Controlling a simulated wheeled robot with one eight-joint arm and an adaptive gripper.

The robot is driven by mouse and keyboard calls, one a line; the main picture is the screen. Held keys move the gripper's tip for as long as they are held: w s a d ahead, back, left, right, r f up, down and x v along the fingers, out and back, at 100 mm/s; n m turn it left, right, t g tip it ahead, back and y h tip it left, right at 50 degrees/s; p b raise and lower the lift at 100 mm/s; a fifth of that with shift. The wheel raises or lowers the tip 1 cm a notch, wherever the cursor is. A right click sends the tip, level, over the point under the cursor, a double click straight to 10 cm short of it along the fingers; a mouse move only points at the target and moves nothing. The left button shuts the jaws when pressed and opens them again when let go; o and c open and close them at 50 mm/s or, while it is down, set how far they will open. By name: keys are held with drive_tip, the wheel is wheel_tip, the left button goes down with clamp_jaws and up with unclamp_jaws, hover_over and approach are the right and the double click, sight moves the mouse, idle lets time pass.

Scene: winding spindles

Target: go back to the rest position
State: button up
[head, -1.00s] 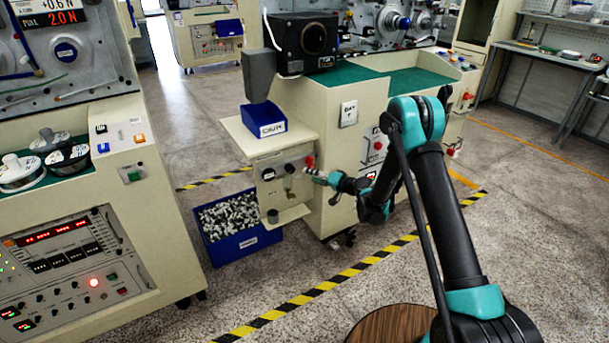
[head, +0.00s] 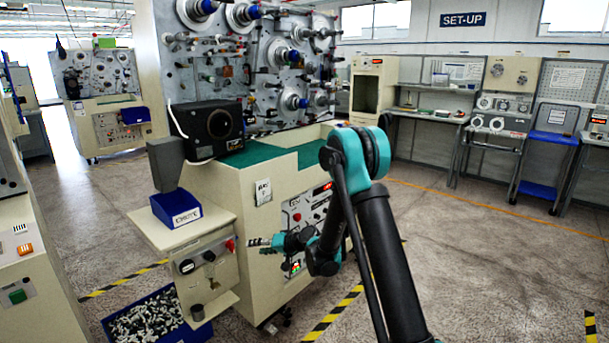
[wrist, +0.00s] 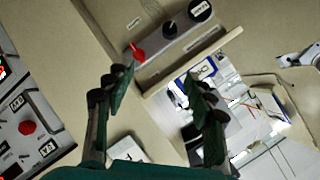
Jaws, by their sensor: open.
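My gripper (head: 262,243) is at the end of my black and teal arm in the head view, beside the small control panel on the machine's left side. In the wrist view my gripper (wrist: 160,95) has its two fingers wide apart with nothing between them. The panel (wrist: 172,42) shows there with a red knob (wrist: 137,52) and black knobs. The red knob is close to the left fingertip in that picture; I cannot tell if they touch. In the head view the red knob (head: 230,245) is just left of my gripper.
The winding machine (head: 262,190) stands in front of my arm. A blue bin (head: 176,208) sits on its side shelf, and a blue crate (head: 150,318) of small parts is on the floor. Another console (head: 30,280) is at left. Open floor lies at right (head: 480,255).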

drive_tip(key=s+d+r+h, duration=0.1)
drive_tip(key=s+d+r, duration=0.15)
drive_tip(key=d, duration=0.25)
drive_tip(key=s+d+r+h, duration=0.2)
drive_tip(key=s+d, duration=0.1)
drive_tip(key=d, duration=0.3)
drive_tip(key=s+d+m+g+h, duration=0.1)
drive_tip(key=s+d+h, duration=0.7)
drive_tip(key=s+d, duration=1.9)
drive_tip(key=shift+s+f+m+h, duration=0.35)
drive_tip(key=shift+s+m, duration=0.35)
drive_tip(key=shift+s, duration=0.25)
